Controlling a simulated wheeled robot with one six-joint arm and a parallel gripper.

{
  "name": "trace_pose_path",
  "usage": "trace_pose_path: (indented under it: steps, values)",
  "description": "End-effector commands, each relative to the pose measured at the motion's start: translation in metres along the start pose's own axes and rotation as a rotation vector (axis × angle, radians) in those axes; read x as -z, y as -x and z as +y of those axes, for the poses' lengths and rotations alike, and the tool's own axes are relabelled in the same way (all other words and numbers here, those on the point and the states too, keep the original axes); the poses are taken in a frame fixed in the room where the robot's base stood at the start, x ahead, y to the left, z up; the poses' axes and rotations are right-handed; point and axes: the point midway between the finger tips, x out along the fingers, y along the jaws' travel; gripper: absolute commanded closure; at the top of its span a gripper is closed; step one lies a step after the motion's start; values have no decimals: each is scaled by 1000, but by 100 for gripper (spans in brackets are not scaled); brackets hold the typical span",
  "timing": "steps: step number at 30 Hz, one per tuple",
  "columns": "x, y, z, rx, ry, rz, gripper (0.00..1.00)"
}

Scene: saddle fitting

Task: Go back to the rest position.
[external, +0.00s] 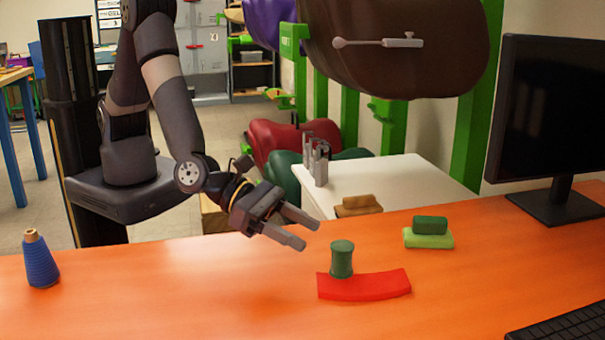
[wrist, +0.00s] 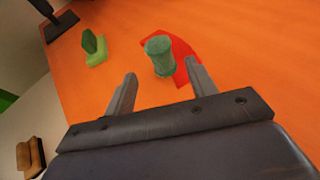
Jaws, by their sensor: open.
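My gripper (external: 305,235) is open and empty above the orange table, left of a green spool-like piece (external: 342,259). The green piece stands upright, on or right at the edge of a curved red piece (external: 365,285). In the wrist view my gripper's two fingers (wrist: 160,88) are spread wide, and the green piece (wrist: 160,56) shows beyond them, with the red piece (wrist: 184,55) behind it. The fingers appear apart from the green piece.
The orange table (external: 200,300) is mostly clear at its middle. A blue thread cone (external: 41,262) stands at left. Stacked green blocks (external: 429,234), a monitor (external: 550,120) and a keyboard (external: 560,325) are at right. A white cabinet (external: 400,178) stands behind, with a brown brush (external: 358,206).

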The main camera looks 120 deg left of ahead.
Motion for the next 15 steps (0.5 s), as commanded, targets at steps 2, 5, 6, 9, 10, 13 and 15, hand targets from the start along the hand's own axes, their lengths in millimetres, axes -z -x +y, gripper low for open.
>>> trace_pose_path:
  steps: [2, 5, 6, 9, 10, 13, 15]
  values:
    - [0, -16, 1, -2, -1, 1, 46]
    - [0, -34, 1, -2, 0, 2, 46]
    - [0, -41, 2, -3, 0, 1, 46]
    - [0, -58, 1, -2, -1, 2, 46]
    - [0, -64, 1, -2, -1, 1, 46]
    - [0, -80, 1, -2, 0, 1, 46]
    - [0, -90, 1, -1, 0, 1, 46]
